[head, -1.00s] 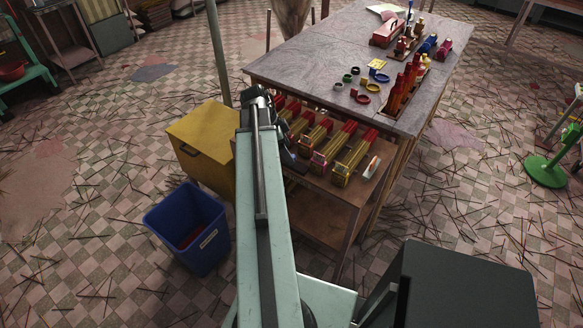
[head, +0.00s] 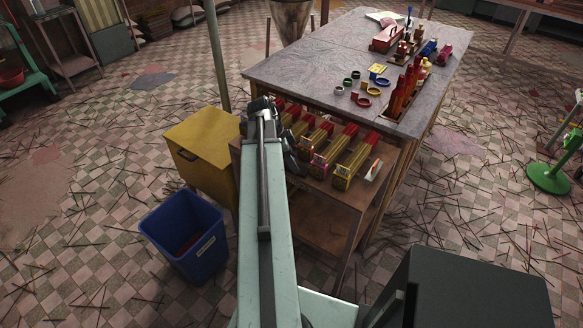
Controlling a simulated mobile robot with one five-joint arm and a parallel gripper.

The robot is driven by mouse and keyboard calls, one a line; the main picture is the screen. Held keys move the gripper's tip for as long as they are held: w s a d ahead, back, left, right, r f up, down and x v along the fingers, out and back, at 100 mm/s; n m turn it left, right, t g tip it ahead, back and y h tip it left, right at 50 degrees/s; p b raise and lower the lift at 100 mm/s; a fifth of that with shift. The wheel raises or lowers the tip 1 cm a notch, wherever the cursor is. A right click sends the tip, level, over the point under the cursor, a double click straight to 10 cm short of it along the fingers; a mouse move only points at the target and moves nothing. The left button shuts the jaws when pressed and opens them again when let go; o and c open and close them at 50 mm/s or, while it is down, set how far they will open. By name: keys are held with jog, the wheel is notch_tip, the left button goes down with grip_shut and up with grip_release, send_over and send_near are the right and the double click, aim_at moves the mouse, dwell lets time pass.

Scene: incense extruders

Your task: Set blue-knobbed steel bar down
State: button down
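My arm reaches forward to the front edge of a low wooden shelf. My gripper (head: 293,154) is a small dark shape at its left end, beside the brass-coloured extruders with red ends (head: 357,160). The arm's end partly covers it, and I cannot see whether its fingers are open or shut. I cannot make out the blue-knobbed steel bar for certain, in the gripper or on the shelf (head: 328,196).
A grey-topped table (head: 310,68) behind the shelf bears coloured rings, red bottles and a red box. A yellow cabinet (head: 205,150) and a blue bin (head: 185,232) stand left of my arm. A dark box (head: 470,290) is at the lower right. Thin sticks litter the floor.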

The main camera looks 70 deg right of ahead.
dwell(0.5)
notch_tip(320, 180, up, 18)
jog(key=p, duration=1.8)
